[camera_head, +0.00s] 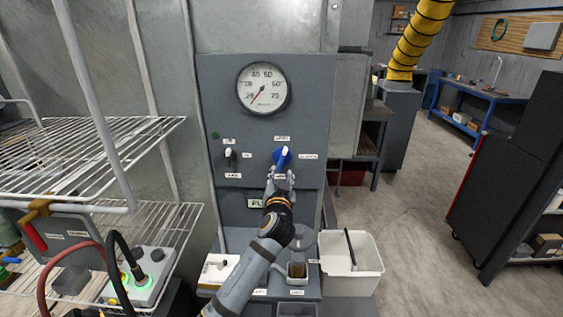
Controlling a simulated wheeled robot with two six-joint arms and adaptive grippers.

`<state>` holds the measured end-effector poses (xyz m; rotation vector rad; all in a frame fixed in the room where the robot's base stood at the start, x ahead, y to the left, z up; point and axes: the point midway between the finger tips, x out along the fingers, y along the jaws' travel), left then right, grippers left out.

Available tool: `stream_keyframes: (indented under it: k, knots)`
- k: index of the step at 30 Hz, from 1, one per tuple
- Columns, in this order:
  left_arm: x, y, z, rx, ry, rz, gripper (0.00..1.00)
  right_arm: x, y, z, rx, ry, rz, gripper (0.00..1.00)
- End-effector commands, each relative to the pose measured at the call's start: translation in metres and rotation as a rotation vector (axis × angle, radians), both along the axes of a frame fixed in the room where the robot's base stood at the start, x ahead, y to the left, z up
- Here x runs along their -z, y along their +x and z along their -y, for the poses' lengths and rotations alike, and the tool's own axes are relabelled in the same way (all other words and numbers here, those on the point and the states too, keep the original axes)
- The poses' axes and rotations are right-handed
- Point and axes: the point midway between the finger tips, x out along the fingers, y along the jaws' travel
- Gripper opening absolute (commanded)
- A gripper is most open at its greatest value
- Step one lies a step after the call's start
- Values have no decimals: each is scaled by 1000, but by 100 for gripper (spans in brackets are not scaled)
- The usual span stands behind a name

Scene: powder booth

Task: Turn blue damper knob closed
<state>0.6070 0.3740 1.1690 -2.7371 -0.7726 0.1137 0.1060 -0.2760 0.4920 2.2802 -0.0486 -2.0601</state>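The blue damper knob (281,158) is on the grey control panel (225,85), below the dial gauge. It has a white mark near its upper right edge. One small label sits above it and another to its right; both are too small to read surely. My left gripper (280,170) is at the knob's lower edge, with its fingers pointing up at it. The fingers hide the knob's lower part, and I cannot tell whether they touch or grip it. My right gripper is not in view.
A round gauge (263,88) and a black knob (231,154) are on the same panel. Wire shelves (95,150) stand at the left. A white bin (367,255) stands right of the small ledge below the panel. Open floor lies at the right.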

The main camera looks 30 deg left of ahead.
Motion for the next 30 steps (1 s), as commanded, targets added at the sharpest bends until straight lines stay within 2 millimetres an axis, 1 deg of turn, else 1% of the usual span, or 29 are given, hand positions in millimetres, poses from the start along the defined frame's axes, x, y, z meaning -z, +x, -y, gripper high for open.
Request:
stream_keyframes:
  k: [1,3,6,10,15,22,23,30]
  knots:
    - [-5,9,-6,-2,3,-1,35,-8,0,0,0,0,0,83]
    - [-5,23,-15,-2,2,-1,35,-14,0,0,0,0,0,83]
    - [-4,41,-25,-2,0,-2,35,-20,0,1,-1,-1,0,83]
    - [-3,58,-36,0,0,-1,35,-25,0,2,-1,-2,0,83]
    - [-1,69,-42,1,-1,-1,35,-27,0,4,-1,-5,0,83]
    - [0,69,-43,0,-1,-2,35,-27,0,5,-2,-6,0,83]
    - [0,69,-43,0,-1,-2,34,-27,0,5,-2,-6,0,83]
    - [0,69,-42,1,-1,-2,1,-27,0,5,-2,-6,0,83]
